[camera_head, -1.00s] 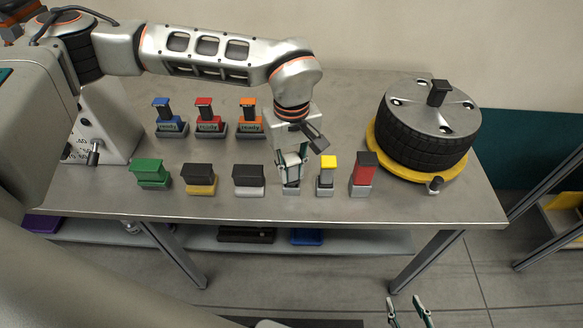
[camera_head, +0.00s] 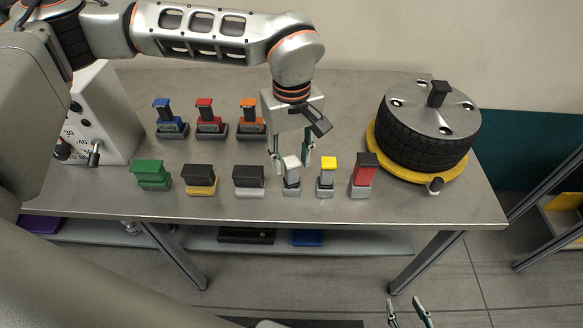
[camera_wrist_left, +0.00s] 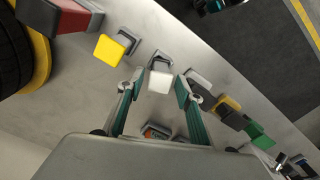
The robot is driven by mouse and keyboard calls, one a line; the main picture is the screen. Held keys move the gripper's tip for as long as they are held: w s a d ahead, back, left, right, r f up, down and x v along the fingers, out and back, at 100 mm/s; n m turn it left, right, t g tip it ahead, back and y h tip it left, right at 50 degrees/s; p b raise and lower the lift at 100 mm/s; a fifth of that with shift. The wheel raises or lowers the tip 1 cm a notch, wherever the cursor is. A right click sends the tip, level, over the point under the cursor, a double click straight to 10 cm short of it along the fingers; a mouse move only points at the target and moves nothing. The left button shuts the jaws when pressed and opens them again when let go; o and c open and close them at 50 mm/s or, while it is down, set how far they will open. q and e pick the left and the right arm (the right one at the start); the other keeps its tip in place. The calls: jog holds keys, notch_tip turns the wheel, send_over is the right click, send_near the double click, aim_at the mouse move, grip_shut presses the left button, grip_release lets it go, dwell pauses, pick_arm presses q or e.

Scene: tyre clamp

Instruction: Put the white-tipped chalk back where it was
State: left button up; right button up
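The white-tipped chalk (camera_head: 291,167) stands upright in its grey holder (camera_head: 291,189), between the black-topped block with a white base and the yellow-topped piece. My left gripper (camera_head: 291,164) is open, its fingers just above and behind the chalk. In the left wrist view the white tip (camera_wrist_left: 160,80) shows between and beyond the parted fingertips (camera_wrist_left: 156,82), not gripped. My right gripper (camera_head: 409,308) shows only its two parted fingers at the bottom edge, away from the table, with nothing between them.
The yellow-topped piece (camera_head: 327,172) and red piece (camera_head: 364,173) stand close on the right. Black-topped (camera_head: 249,176) and green (camera_head: 151,171) blocks stand left. Blue (camera_head: 165,110), red and orange-handled tools form a back row. A tyre (camera_head: 425,133) stands at the right.

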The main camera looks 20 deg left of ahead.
pick_arm(q)
notch_tip(320, 180, up, 8)
dwell(0.5)
